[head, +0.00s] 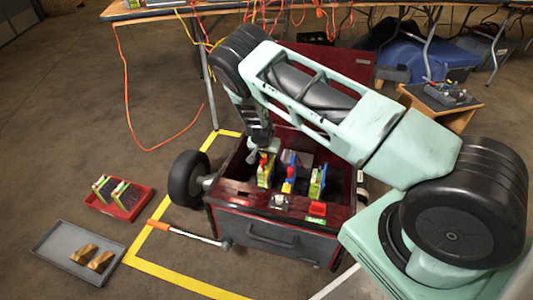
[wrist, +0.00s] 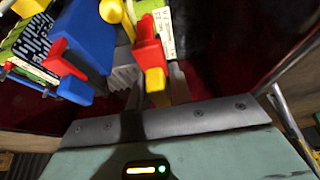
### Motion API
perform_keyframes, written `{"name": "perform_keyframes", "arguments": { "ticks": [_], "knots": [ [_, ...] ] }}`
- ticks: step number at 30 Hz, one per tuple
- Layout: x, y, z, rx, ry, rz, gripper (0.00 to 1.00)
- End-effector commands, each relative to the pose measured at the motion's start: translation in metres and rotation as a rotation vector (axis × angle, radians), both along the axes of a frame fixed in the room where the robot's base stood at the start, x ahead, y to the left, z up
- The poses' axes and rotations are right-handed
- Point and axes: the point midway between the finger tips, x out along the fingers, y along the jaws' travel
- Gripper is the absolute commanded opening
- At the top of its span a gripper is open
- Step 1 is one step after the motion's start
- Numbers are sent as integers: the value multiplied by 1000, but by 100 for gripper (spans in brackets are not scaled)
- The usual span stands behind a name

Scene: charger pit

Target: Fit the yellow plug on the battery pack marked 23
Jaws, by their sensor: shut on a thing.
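My gripper (wrist: 150,85) is shut on the yellow plug (wrist: 156,79), which shows between the grey fingers in the wrist view. A red piece sits right against the plug; I cannot tell whether it is fully seated. A battery pack with a white and green label (wrist: 165,22) stands just beyond. In the head view my gripper (head: 256,155) is down at the left pack (head: 264,174) in the dark red cart (head: 235,202). A blue pack (head: 289,172) and a yellow-green pack (head: 317,183) stand to its right. No number 23 is readable.
A red tray (head: 137,207) with two packs and a grey tray (head: 50,262) with two brown blocks lie on the floor at left. The cart has a wheel (head: 188,178) and an orange-ended handle (head: 180,233). Cables hang from the table (head: 165,12) behind.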

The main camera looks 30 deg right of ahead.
Motion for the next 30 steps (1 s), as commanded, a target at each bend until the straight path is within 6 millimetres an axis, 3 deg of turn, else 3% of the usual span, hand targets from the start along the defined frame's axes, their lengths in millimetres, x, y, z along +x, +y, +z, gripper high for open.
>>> {"name": "perform_keyframes", "arguments": {
  "ticks": [30],
  "knots": [
    [0, 0, -20, 0, 0, -1, 0]
  ]
}}
